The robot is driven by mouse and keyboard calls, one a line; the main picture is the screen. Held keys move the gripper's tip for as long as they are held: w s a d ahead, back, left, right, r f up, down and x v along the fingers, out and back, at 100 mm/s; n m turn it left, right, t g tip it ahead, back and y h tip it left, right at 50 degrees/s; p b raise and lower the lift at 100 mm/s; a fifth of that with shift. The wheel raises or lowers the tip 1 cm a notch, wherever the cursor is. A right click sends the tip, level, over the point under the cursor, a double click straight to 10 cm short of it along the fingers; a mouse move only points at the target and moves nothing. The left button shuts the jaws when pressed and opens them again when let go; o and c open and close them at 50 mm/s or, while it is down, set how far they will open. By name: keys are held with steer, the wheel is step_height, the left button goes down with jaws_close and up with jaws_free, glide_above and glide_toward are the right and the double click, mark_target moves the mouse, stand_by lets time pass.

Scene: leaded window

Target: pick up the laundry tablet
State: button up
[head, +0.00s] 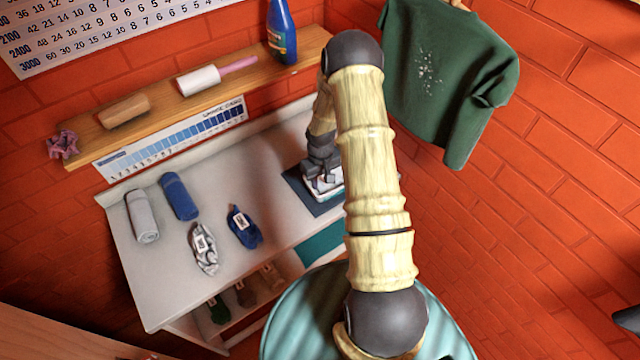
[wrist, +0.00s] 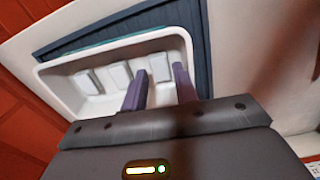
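Three pale, block-shaped laundry tablets lie in a row in a white tray (wrist: 62,84): a left one (wrist: 88,83), a middle one (wrist: 120,74) and a right one (wrist: 160,66). My gripper (wrist: 160,72) reaches into the tray in the wrist view, its two purple fingers apart. The right tablet shows between the fingertips, with small gaps beside it; whether the fingers are level with it or above it, I cannot tell. In the head view the tray (head: 328,188) is partly hidden by my arm, and the tablets cannot be made out.
The tray rests on a dark blue mat (head: 310,196) on a white counter (head: 190,255). Rolled cloths (head: 179,196) and two tagged bundles (head: 243,228) lie to the left. A wooden shelf (head: 165,110) with a blue bottle (head: 282,32) is above; a green garment (head: 445,75) hangs right.

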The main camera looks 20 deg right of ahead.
mark_target(320, 186)
steer(key=shift+f, duration=1.1)
steer(key=c, duration=0.6)
steer(key=shift+r, duration=0.1)
step_height(320, 186, up, 10)
steer(key=b, duration=0.3)
steer(key=shift+a, duration=0.1)
stand_by(0.4)
